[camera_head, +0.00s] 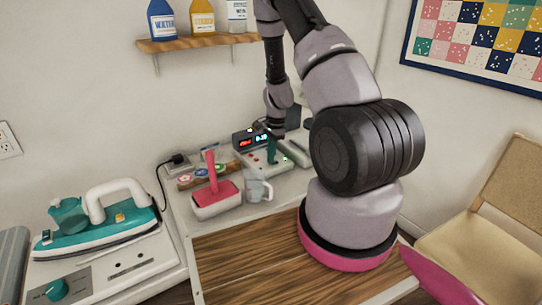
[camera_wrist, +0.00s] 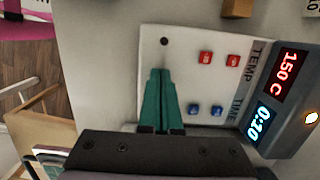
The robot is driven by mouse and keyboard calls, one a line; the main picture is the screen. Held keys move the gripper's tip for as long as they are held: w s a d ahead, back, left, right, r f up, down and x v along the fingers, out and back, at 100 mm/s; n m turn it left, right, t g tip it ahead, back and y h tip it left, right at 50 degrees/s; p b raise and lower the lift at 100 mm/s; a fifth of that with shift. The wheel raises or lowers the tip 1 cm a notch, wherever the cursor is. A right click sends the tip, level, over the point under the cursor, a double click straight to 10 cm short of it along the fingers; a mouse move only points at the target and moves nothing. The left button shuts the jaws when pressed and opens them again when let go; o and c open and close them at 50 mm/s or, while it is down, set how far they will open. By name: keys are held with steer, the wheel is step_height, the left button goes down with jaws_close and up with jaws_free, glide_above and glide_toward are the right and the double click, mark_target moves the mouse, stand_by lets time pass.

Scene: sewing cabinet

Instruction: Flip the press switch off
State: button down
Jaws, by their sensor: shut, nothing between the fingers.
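The press control panel (camera_head: 262,165) is a white plate on the counter against the wall. In the wrist view the white plate (camera_wrist: 190,40) carries two red buttons (camera_wrist: 219,59), two blue buttons (camera_wrist: 205,109) and a small dark round spot (camera_wrist: 164,41). The grey display box (camera_wrist: 283,100) beside it is lit, reading 150 C and 0:10. A bright white-orange light (camera_wrist: 312,118) glows on the box. I cannot tell which part is the press switch. My gripper (camera_wrist: 160,72) is shut and empty, its green fingers over the plate left of the buttons; it also shows in the head view (camera_head: 272,158).
A teal iron (camera_head: 98,220) is at left. A shelf with bottles (camera_head: 195,42) hangs above. A wooden board (camera_head: 250,265) is bare in front.

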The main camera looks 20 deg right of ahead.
steer(key=shift+a+f+h, duration=0.15)
steer(key=shift+f+h, duration=0.05)
steer(key=shift+h, duration=0.1)
steer(key=shift+d, duration=0.2)
steer(key=shift+w+d+r, duration=0.1)
steer(key=shift+d+r, duration=0.15)
steer(key=shift+d, duration=0.35)
steer(key=shift+r, duration=0.1)
steer(key=shift+r, duration=0.35)
step_height(320, 180, up, 13)
steer(key=a, duration=0.2)
steer(key=shift+r, duration=0.1)
